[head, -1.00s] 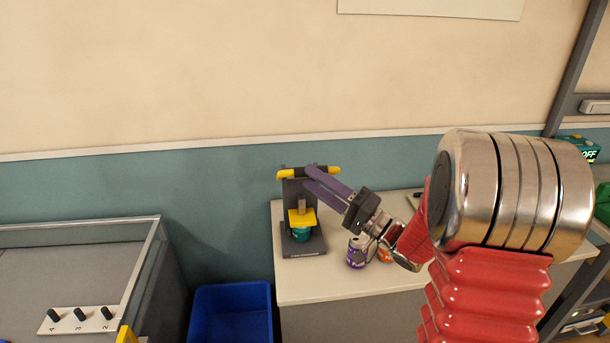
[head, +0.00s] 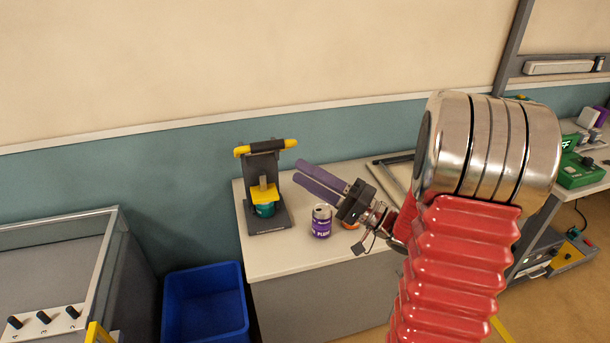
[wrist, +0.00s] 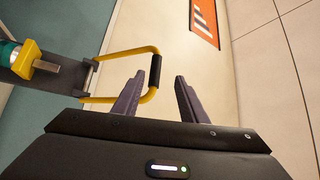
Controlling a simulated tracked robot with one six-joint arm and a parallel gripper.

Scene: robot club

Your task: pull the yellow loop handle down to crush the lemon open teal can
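The can crusher (head: 268,174) stands upright on the white table. Its yellow loop handle (head: 242,152) is raised, with a black grip (head: 267,145) across the top. The teal can (head: 265,211) sits under the crusher's yellow plate (head: 264,193), mostly covered from above. My gripper (head: 298,171) is open and empty, to the right of and below the handle's grip, not touching it in the head view. In the wrist view, the loop handle (wrist: 127,51) shows beyond my fingers (wrist: 159,78), its black grip between the tips in the picture.
A purple can (head: 321,221) stands on the table (head: 285,261) below my gripper, with an orange can (head: 350,225) partly hidden behind my wrist. A blue bin (head: 205,305) is on the floor at left. A grey-walled table (head: 60,255) stands further left.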

